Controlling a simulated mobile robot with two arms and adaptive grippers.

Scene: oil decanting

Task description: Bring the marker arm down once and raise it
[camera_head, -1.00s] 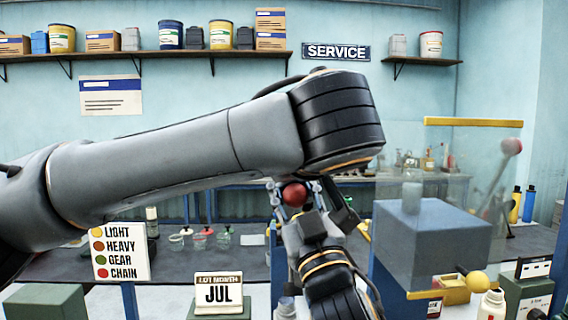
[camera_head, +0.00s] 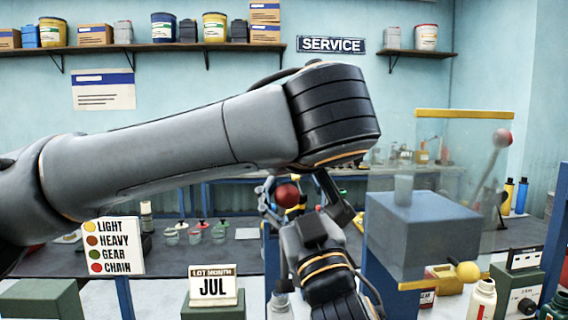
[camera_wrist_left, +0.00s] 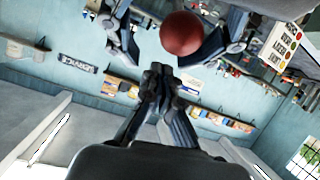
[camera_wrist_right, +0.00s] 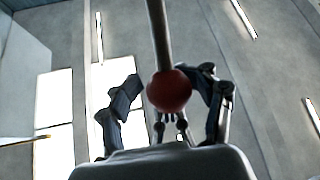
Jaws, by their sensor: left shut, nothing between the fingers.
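A red ball (camera_head: 287,195) sits between the spread fingers of my right gripper (camera_head: 305,197) in the head view. My left arm hides much of the middle of the head view. I cannot tell whether this rod is the marker arm.
A blue-grey box (camera_head: 420,235), a yellow knob (camera_head: 468,271) and bottles (camera_head: 483,298) are nearby. A colour card (camera_head: 113,246) and a JUL card (camera_head: 213,286) stand in front.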

